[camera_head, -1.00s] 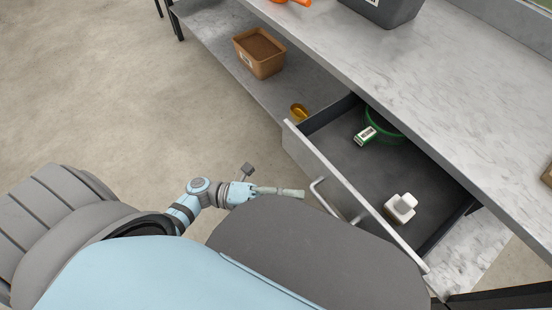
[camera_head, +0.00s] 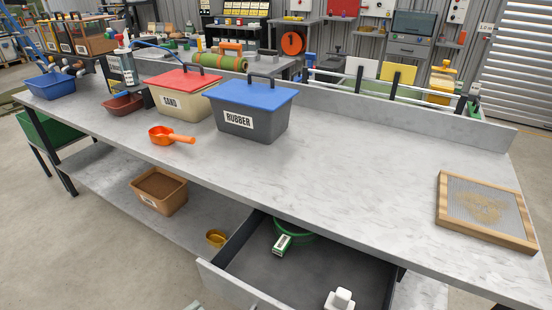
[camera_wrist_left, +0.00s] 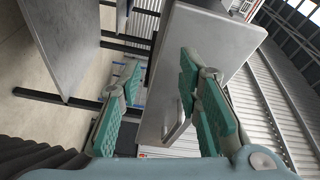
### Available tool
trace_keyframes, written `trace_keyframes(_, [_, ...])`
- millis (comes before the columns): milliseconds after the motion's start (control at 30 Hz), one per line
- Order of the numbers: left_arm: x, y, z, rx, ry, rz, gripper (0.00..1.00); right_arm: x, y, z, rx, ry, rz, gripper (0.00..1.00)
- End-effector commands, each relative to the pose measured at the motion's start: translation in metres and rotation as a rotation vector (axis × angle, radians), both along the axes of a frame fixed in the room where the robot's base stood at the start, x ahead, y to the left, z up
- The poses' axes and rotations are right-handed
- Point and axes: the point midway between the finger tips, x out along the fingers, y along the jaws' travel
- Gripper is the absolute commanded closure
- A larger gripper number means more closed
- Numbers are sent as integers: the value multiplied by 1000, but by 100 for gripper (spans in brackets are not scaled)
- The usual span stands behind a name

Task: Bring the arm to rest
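My left gripper (camera_wrist_left: 160,80) is open and empty in the left wrist view, with its green-padded fingers spread apart. Beyond the fingers is the grey drawer front (camera_wrist_left: 196,50) with its bar handle (camera_wrist_left: 175,128). The fingers are not closed on the handle; I cannot tell how far off it is. In the head view the drawer (camera_head: 238,287) stands pulled open below the workbench. Only a small pale piece, perhaps of my left arm, shows at the bottom edge there. My right gripper is in neither view.
The drawer holds a green round item, a small green-and-white box (camera_head: 282,244) and a white object (camera_head: 341,299). The workbench (camera_head: 350,185) carries a rubber bin (camera_head: 248,118), a sand bin (camera_head: 180,104), an orange scoop (camera_head: 170,136) and a framed sieve (camera_head: 485,212). A brown box (camera_head: 158,192) sits below.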

Motion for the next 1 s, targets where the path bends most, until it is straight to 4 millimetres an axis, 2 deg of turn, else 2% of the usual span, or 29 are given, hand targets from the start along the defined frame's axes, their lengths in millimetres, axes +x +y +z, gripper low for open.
trace_keyframes(33, [13, 29, -32, -60, 153, 176, 69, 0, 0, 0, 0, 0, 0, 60])
trace_keyframes(67, [16, 51, -57, -106, 265, 304, 69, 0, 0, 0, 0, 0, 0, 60])
trace_keyframes(100, [13, 78, -94, -169, 414, 472, 69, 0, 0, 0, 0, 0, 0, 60])
trace_keyframes(167, [-10, 112, -149, -254, 627, 703, 69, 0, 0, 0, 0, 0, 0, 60])
trace_keyframes(200, [-34, 128, -184, -305, 761, 843, 69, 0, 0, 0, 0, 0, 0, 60])
trace_keyframes(233, [-54, 136, -208, -339, 854, 940, 69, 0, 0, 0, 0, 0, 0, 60])
trace_keyframes(267, [-77, 142, -229, -369, 944, 1030, 69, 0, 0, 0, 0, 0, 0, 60])
trace_keyframes(300, [-108, 145, -254, -404, 1055, 1140, 69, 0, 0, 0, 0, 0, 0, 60])
trace_keyframes(367, [-157, 143, -285, -444, 1210, 1286, 69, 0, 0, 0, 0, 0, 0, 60])
trace_keyframes(400, [-189, 137, -301, -466, 1306, 1372, 69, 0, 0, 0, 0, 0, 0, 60])
trace_keyframes(467, [-237, 123, -320, -487, 1441, 1482, 69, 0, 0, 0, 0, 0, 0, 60])
trace_keyframes(500, [-267, 109, -329, -498, 1524, 1540, 69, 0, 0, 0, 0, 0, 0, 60])
trace_keyframes(567, [-306, 77, -338, -517, 1631, 1581, 69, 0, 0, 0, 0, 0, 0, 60])
trace_keyframes(600, [-306, 67, -315, -526, 1640, 1571, 69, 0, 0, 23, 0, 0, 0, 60])
trace_keyframes(700, [-305, 70, -259, -524, 1634, 1569, 69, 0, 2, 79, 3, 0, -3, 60])
trace_keyframes(800, [-305, 69, -227, -525, 1634, 1568, 69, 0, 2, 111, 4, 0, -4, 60])
trace_keyframes(900, [-305, 68, -212, -525, 1634, 1567, 69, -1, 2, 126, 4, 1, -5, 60])
trace_keyframes(1000, [-304, 68, -212, -525, 1633, 1566, 69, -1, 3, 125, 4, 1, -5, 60])
